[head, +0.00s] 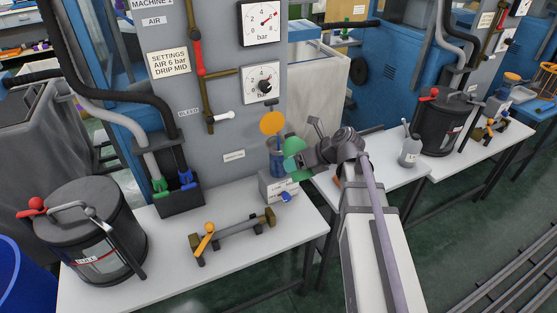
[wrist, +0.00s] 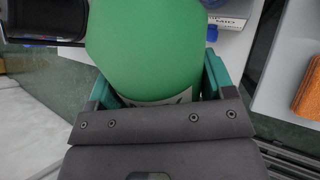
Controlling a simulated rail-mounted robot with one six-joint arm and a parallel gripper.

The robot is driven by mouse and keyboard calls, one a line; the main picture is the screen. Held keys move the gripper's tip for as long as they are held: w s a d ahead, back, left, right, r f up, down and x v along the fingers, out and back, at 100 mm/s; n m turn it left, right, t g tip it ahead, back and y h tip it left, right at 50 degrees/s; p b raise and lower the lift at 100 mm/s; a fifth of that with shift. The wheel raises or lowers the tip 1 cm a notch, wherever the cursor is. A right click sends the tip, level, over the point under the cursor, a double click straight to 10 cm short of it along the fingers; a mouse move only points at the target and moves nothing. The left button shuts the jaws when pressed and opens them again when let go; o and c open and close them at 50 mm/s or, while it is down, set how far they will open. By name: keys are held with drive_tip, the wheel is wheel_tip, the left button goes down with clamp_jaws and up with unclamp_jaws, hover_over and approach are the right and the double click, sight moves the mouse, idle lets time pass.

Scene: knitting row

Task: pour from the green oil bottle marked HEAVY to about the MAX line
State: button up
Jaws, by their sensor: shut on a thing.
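My gripper (wrist: 158,88) is shut on a green bottle (wrist: 145,45). The bottle fills the middle of the wrist view, and part of a pale label shows at the jaws; its wording cannot be read. In the head view the green bottle (head: 295,146) is in my gripper (head: 303,158), beside a blue cup (head: 275,158) with a raised orange disc (head: 272,123) above it. The bottle and gripper are close to the cup's right side. I cannot tell whether the bottle's mouth is over it. No MAX line or oil level is readable.
A pale labelled block (head: 268,188) with a blue piece (head: 288,197) stands below the cup on the white bench (head: 290,232). A brass-ended bar (head: 232,231), a black holder (head: 180,204) and a dark pot (head: 95,240) are leftward.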

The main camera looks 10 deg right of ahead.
drive_tip(key=shift+f, duration=0.4)
drive_tip(key=shift+r, duration=0.1)
drive_tip(key=shift+b, duration=0.4)
drive_tip(key=shift+f+t+b, duration=0.4)
drive_tip(key=shift+f+b, duration=0.1)
drive_tip(key=shift+b, duration=0.05)
drive_tip(key=shift+w+f+y+b, duration=0.1)
drive_tip(key=shift+f+y+b, duration=0.2)
drive_tip(key=shift+b, duration=0.2)
drive_tip(key=shift+r, duration=0.1)
